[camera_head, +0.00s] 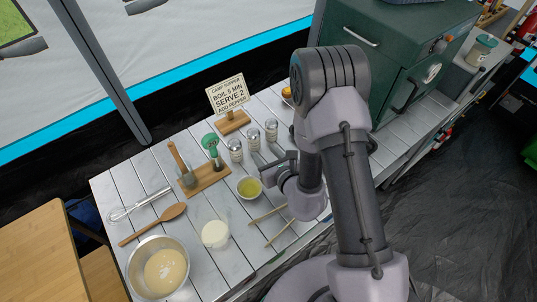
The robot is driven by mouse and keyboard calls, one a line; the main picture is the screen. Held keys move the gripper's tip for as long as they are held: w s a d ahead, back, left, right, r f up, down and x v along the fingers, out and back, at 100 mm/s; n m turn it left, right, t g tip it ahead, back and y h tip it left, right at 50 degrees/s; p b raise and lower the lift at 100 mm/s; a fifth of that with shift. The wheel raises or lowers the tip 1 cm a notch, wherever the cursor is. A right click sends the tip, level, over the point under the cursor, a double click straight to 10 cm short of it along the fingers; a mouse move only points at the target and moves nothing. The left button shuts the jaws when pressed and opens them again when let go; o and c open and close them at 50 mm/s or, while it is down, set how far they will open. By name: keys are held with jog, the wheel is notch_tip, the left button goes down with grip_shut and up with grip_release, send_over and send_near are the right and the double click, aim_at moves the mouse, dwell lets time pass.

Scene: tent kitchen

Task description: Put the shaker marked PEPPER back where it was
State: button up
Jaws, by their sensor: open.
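Three small shakers with metal tops stand in a slanting row on the white slatted table: a left one (236,151), a middle one (254,139) and a right one (271,130). Their markings are too small to read, so I cannot tell which one is marked PEPPER. My gripper (267,174) is open, low over the table in front of the row, to the right of a small bowl of yellow liquid (249,188). I see nothing held in it. My arm hides part of the table to the right.
A sign (227,93) mentioning pepper stands behind the shakers. A wooden holder (206,180) with utensils is to the left. A wooden spoon (155,224), whisk (140,204), mixing bowl (137,279), white cup (214,234) and sticks (279,233) lie nearer. A green cabinet (405,40) stands right.

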jog(key=v, duration=0.3)
jog(key=a+r+n+g+y, duration=0.1)
jog(key=a+r+n+y, duration=0.5)
jog(key=r, duration=0.5)
jog(key=s+a+r+n+g+y, duration=0.2)
jog(key=s+a+r+n+g, duration=0.15)
jog(key=s+r, duration=0.25)
jog(key=s+a+r+n+g+y, duration=0.1)
jog(key=s+a+r+n+g, duration=0.25)
jog(key=s+r+n, duration=0.2)
jog(key=s+d+r+n+g+h, duration=0.2)
jog(key=s+d+n+g+h, duration=0.1)
jog(key=s+d+n+h, duration=0.55)
jog(key=s+d+r+n+t+h, duration=0.1)
jog(key=d+r+n+t+h, duration=0.2)
jog(key=d, duration=0.9)
jog(key=shift+d+r+t+h, duration=0.2)
jog(key=shift+r+t+h, duration=0.1)
jog(key=shift+t+h, duration=0.4)
